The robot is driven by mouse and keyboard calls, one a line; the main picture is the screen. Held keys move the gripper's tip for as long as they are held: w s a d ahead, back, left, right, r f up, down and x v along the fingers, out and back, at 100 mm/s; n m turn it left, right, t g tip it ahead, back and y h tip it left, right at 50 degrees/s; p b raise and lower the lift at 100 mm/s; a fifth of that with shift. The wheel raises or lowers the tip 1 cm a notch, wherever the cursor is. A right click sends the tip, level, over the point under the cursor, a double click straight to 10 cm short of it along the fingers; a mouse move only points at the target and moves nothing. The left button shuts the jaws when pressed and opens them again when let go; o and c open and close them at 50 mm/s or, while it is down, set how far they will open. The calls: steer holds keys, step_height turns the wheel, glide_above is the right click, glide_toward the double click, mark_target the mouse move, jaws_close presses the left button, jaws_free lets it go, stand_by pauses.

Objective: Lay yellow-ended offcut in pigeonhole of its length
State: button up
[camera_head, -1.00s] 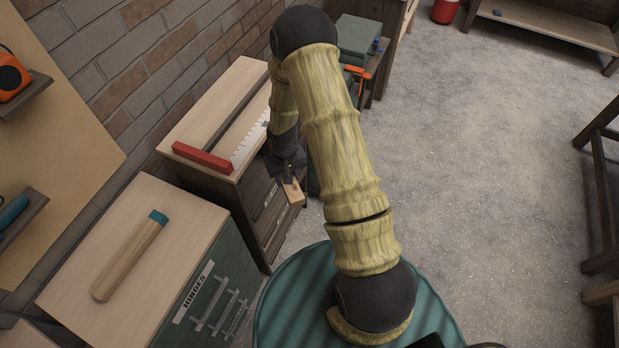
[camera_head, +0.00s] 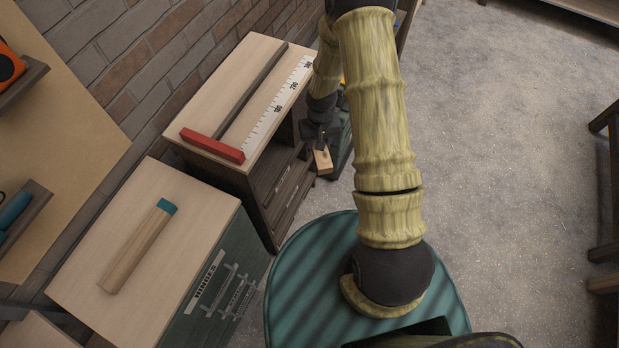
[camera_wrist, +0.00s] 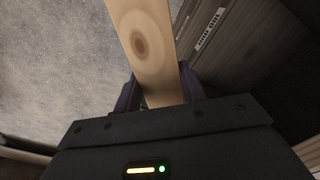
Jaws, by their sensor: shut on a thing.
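A pale wooden offcut (camera_head: 322,161) is held in my gripper (camera_head: 317,143), beside the front of the ruler-topped cabinet and over its right side in the head view. In the wrist view the offcut (camera_wrist: 145,50) runs up out of frame between the two fingers of my gripper (camera_wrist: 160,92), with a knot on its face. No yellow end shows in either view. The ruler-topped cabinet (camera_head: 215,100) has dark openings in its front (camera_head: 282,180) with pale labels; how deep they are and what the labels say cannot be told.
A teal-ended wooden piece (camera_head: 140,245) lies on a green-fronted drawer cabinet (camera_head: 85,250) labelled HINGES. A red stop (camera_head: 212,145), a dark fence and a white scale (camera_head: 275,108) are on the other cabinet. Open floor (camera_head: 500,150) lies to the right.

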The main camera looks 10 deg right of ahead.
steer(key=s+a+f+m+t+y+b, duration=0.1)
steer(key=s+a+f+m+y+b, duration=0.1)
steer(key=f+b, duration=0.4)
steer(key=s+a+f+m+t+y+b, duration=0.1)
steer(key=s+f+m+t+y+b, duration=0.1)
steer(key=f+m+b, duration=0.3)
steer(key=s+f+b, duration=0.1)
steer(key=f+b, duration=0.1)
steer(key=b, duration=0.1)
steer(key=shift+a, duration=0.4)
steer(key=shift+w, duration=0.1)
steer(key=shift+w+a+f+b, duration=0.15)
steer(key=shift+w+a+b, duration=0.3)
steer(key=shift+w+a, duration=1.3)
steer(key=shift+w+a+f+b, duration=0.2)
steer(key=shift+w+a+b, duration=0.3)
steer(key=shift+w+a, duration=1.25)
steer(key=shift+w+a+f+b, duration=0.15)
steer(key=shift+w+a+b, duration=0.3)
steer(key=shift+w+a, duration=1.3)
steer(key=shift+s+a+f+b, duration=0.55)
steer(key=shift+a+f, duration=0.1)
steer(key=shift+f, duration=0.15)
